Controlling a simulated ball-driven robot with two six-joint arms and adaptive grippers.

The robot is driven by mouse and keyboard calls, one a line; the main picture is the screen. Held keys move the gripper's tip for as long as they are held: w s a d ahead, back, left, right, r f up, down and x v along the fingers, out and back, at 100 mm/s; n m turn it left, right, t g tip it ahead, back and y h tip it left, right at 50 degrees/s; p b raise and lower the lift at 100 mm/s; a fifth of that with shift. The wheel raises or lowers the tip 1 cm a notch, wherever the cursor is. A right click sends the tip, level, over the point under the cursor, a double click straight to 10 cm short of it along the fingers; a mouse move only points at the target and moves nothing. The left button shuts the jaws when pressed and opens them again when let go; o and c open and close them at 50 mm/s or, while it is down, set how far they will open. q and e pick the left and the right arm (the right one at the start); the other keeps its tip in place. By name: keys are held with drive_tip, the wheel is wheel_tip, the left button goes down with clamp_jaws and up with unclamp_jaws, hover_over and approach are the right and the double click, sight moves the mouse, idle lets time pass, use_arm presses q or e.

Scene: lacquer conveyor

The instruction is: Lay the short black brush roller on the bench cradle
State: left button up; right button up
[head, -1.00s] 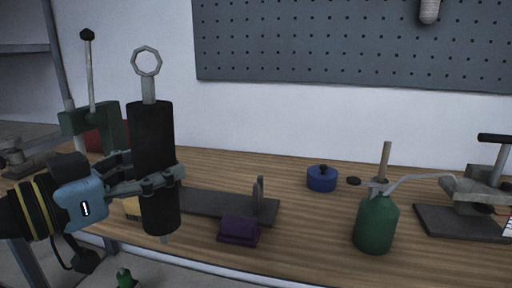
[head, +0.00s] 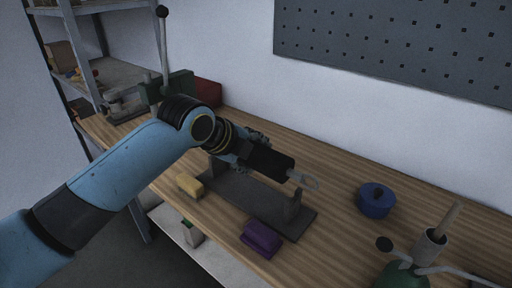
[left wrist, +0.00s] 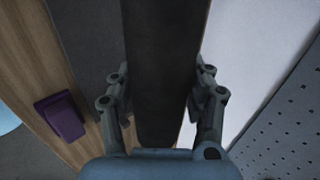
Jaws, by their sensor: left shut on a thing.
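The short black brush roller (head: 270,161) lies nearly level in the head view, its grey ring-ended shaft (head: 304,180) pointing right. My left gripper (head: 247,152) is shut around the roller's body; in the left wrist view, its fingers flank the dark roller (left wrist: 165,50). The bench cradle (head: 245,197) is a dark base plate with upright supports, below and in front of the roller. The shaft end is near the right support (head: 292,204); I cannot tell whether they touch. My arm and gripper hide the roller's other end. My right gripper is not in view.
A purple block (head: 261,239) and a yellow block (head: 189,186) sit near the bench's front edge by the cradle. A green press (head: 170,87) stands behind my arm.

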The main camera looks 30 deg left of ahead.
use_arm(q)
wheel_tip(320, 180, down, 4)
drive_tip(key=b, duration=0.4)
drive_tip(key=shift+w, duration=0.1)
drive_tip(key=shift+f+b, duration=0.35)
drive_tip(key=shift+f, duration=0.55)
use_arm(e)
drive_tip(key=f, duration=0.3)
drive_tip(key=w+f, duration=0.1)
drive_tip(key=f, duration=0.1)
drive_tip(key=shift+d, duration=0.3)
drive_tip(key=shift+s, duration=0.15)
use_arm(q)
drive_tip(key=shift+p, duration=0.3)
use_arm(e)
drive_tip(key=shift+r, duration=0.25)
use_arm(q)
drive_tip(key=o, duration=1.4)
drive_tip(key=shift+f, duration=0.1)
drive_tip(key=shift+c, duration=0.2)
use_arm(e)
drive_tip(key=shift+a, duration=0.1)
